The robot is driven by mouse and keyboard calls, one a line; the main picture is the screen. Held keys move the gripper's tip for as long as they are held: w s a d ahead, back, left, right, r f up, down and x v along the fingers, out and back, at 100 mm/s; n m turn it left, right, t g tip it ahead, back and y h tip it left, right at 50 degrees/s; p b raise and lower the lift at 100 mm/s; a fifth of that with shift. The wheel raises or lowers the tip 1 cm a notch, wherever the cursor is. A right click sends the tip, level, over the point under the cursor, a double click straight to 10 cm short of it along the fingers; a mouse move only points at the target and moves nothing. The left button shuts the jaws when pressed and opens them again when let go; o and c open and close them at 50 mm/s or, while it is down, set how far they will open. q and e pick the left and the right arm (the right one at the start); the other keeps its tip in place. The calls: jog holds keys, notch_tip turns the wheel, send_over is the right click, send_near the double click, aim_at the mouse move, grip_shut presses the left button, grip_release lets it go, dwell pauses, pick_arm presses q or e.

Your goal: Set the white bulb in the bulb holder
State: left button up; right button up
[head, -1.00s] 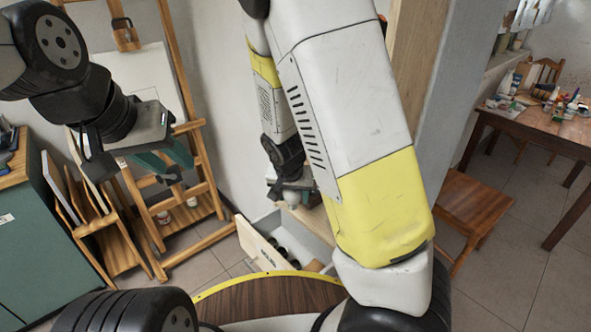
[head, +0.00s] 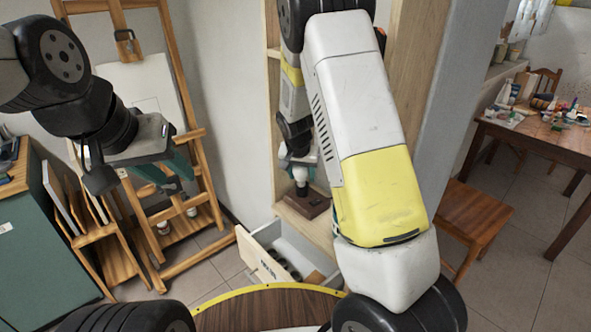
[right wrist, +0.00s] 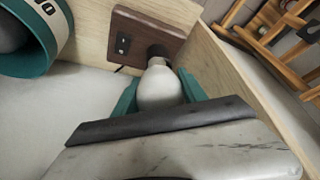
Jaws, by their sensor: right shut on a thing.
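The white bulb (right wrist: 160,86) is between the teal fingers of my right gripper (right wrist: 158,92), which is shut on it. The bulb's narrow end points at the black socket (right wrist: 157,52) of the brown wooden bulb holder (right wrist: 142,30). The two look close; I cannot tell whether they touch. In the head view the bulb (head: 301,188) hangs under my right gripper (head: 300,172), over the bulb holder (head: 308,206) on a pale wooden shelf. My left gripper (head: 170,178) is empty at the left, its teal fingers apart.
An open drawer (head: 258,262) with dark round things inside stands below the shelf. A wooden easel (head: 190,95) is behind my left gripper. A teal and white round object (right wrist: 45,35) sits left of the holder. A shelf side panel (right wrist: 225,75) rises close on the right.

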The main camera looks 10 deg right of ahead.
aim_at(303, 179)
jog(key=shift+w+d, duration=0.2)
jog(key=shift+w, duration=0.3)
jog(key=shift+w+d, duration=0.2)
jog(key=shift+w, duration=0.3)
notch_tip(303, 179, down, 4)
jog(key=shift+r, duration=0.25)
jog(key=o, duration=1.3)
jog(key=shift+c, duration=0.2)
jog(key=v, duration=1.2)
jog(key=shift+a, duration=0.1)
